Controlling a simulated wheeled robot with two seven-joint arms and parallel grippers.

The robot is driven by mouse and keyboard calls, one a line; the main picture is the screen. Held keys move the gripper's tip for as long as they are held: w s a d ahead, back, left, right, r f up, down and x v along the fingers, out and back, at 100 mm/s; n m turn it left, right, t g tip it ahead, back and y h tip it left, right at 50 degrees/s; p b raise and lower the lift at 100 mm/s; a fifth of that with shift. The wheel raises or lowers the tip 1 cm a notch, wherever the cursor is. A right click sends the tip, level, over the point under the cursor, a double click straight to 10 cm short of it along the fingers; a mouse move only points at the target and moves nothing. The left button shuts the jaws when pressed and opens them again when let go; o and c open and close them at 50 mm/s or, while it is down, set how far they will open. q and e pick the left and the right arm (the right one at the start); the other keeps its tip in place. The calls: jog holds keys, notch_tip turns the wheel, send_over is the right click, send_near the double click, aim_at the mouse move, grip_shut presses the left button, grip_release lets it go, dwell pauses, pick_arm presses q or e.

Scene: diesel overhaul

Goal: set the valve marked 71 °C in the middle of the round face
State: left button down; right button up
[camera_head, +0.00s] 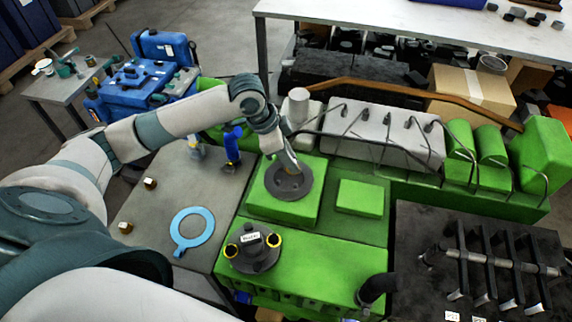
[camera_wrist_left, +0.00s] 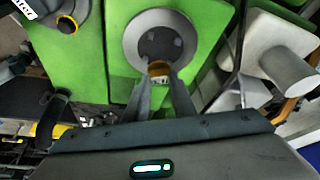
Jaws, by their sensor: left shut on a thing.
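The round face (camera_head: 288,184) is a grey disc with a darker middle on a green block of the engine. It also shows in the wrist view as a light grey ring (camera_wrist_left: 137,37) around a dark recess. My left gripper (camera_head: 291,165) is over its far edge, pointing down. In the wrist view the gripper (camera_wrist_left: 160,82) is shut on a small brass valve (camera_wrist_left: 159,68) with a white tag, too small to read. The valve appears at the near rim of the dark recess; whether it touches is unclear. Two other brass valves (camera_head: 150,183) (camera_head: 125,227) stand on the grey table.
A blue ring gasket (camera_head: 178,215) lies on the grey table (camera_head: 205,185), with a blue bottle (camera_head: 232,150) behind it. A dark housing with yellow-rimmed ports (camera_head: 252,258) sits on the green engine in front of the face. A white cylinder (camera_head: 299,103) and pipes stand close behind.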

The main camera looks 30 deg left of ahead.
pick_arm(q)
jog(key=shift+a+f, duration=0.35)
jog(key=shift+a, duration=0.25)
jog(key=shift+f+p, duration=0.7)
jog(key=shift+f, duration=1.3)
jog(key=c, duration=1.5)
grip_release()
jog(key=shift+f, duration=0.15)
